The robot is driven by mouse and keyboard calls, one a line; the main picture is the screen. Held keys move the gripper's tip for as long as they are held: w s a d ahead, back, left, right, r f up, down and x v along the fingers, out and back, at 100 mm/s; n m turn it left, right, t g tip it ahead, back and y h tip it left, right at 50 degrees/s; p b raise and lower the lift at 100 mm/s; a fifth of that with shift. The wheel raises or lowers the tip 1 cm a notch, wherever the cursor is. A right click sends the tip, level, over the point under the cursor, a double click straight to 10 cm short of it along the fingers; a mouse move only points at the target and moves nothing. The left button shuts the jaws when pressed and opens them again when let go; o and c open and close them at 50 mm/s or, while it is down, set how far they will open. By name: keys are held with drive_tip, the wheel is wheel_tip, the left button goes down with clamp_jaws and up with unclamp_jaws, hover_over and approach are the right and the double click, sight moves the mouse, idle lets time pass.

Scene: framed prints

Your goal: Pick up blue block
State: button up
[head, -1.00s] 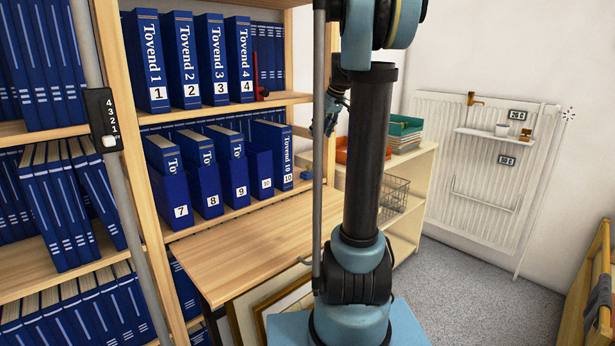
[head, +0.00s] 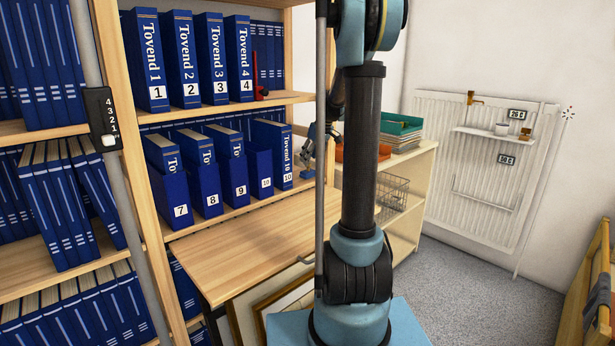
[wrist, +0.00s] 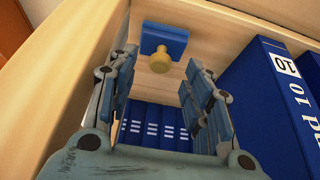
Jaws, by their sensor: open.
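Nothing is held. In the head view my gripper (head: 310,146) is at the right end of the binder shelf, partly hidden by my arm.
Blue binder 10 (wrist: 262,90) stands close to my gripper's right. The wooden shelf upright (wrist: 70,70) is close on its left. Several more blue binders (head: 207,180) fill the shelf, and a wooden desktop (head: 250,245) is below. An orange tray (head: 350,152) lies to the right.

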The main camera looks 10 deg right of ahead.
drive_tip(key=shift+x, duration=1.7)
clamp_jaws()
drive_tip(key=shift+s+d+r, duration=0.25)
drive_tip(key=shift+s+r, duration=0.15)
drive_tip(key=shift+r, duration=0.1)
wheel_tip(320, 180, up, 6)
drive_tip(key=s+d, duration=0.5)
drive_tip(key=s, duration=0.3)
drive_tip(key=s+d, duration=0.5)
drive_tip(key=s, duration=0.3)
drive_tip(key=shift+d, duration=0.25)
drive_tip(key=shift+w, duration=0.1)
